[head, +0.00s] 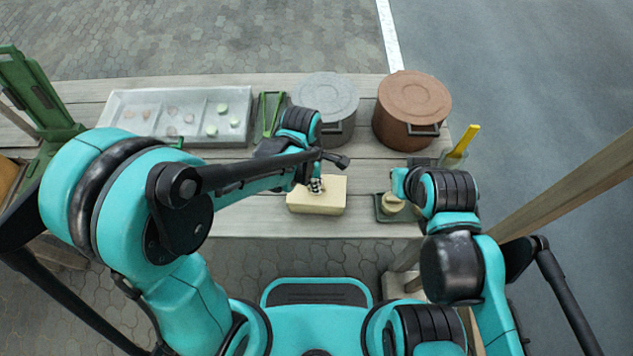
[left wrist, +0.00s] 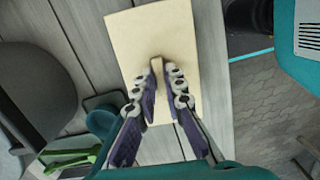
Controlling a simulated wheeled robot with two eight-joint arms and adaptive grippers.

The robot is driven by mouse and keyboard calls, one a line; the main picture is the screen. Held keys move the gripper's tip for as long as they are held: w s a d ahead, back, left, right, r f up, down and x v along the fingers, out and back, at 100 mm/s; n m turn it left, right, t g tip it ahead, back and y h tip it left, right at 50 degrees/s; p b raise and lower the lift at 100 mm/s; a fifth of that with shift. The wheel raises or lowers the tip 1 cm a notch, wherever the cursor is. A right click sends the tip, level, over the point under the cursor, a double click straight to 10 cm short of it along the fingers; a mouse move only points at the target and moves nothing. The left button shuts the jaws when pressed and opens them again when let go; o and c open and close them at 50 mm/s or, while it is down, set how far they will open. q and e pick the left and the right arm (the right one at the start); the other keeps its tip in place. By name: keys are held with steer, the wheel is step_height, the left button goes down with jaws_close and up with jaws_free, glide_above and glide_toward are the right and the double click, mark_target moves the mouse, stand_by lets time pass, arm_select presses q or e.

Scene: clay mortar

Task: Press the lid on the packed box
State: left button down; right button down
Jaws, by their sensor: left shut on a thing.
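The pale cream box with its lid on top (head: 333,190) stands near the front edge of the table. In the left wrist view the flat lid (left wrist: 182,40) fills the middle, with a small upright grip bar (left wrist: 157,78) at its centre. My left gripper (head: 316,186) is above the lid; in the left wrist view its fingers (left wrist: 157,92) are closed on both sides of the bar. The box walls are hidden from above there, and I cannot tell whether the lid sits fully down. My right gripper (head: 398,183) is over a dark square tray to the right; its fingers are mostly hidden.
A pale round piece (head: 392,202) is on the dark tray (head: 386,216). A grey lidded pot (head: 338,128) and brown lidded pot (head: 413,100) stand behind. A white tray (head: 150,97) with several small discs is at left. A jar with a yellow tool (head: 468,141) stands right.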

arm_select(q)
steer(key=shift+f+b, duration=0.45)
steer(key=shift+b, duration=0.05)
stand_by(1.0)
steer(key=c, duration=1)
jaws_free()
steer(key=shift+c, duration=0.2)
steer(key=shift+r, duration=0.15)
steer(key=shift+r+p, duration=2.4)
steer(key=shift+r, duration=0.5)
jaws_close()
